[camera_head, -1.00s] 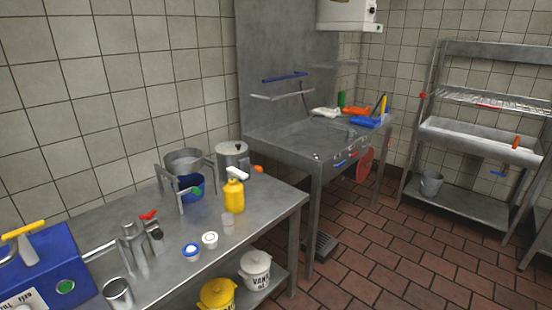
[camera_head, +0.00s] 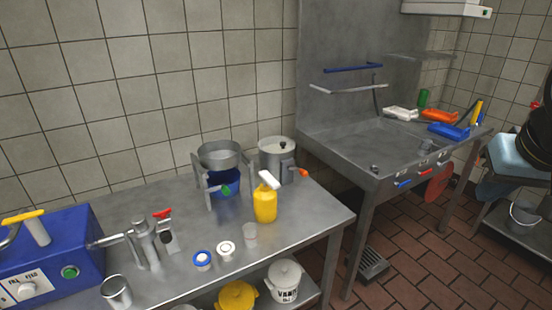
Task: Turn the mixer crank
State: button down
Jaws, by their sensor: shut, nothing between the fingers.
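A lidded steel vessel (camera_head: 277,148) stands at the back of the steel table, near its right end. An orange-tipped handle (camera_head: 299,172) sticks out at its right side and looks like a crank; I cannot tell for sure that this is the mixer. Left of it stands a steel bowl in a frame (camera_head: 220,155) above a blue container (camera_head: 224,184). A steel device with a red lever (camera_head: 162,213) stands farther left. My gripper is not clearly visible; a dark rounded part, seemingly of my arm, shows at the right edge.
The steel table (camera_head: 320,213) also holds a yellow bottle (camera_head: 265,205), small cups, a steel cup (camera_head: 116,292) and a blue machine (camera_head: 45,262). Lidded tubs stand on the shelf below. A sink unit (camera_head: 350,140) stands to the right, with tiled floor in front.

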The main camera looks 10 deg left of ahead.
aim_at(302, 174)
jog(key=u, duration=0.4)
jog(key=i, duration=0.95)
jog(key=u, duration=0.6)
jog(key=k, duration=0.85)
jog(key=u, duration=0.2)
jog(key=i, duration=0.95)
jog(key=z, duration=0.1)
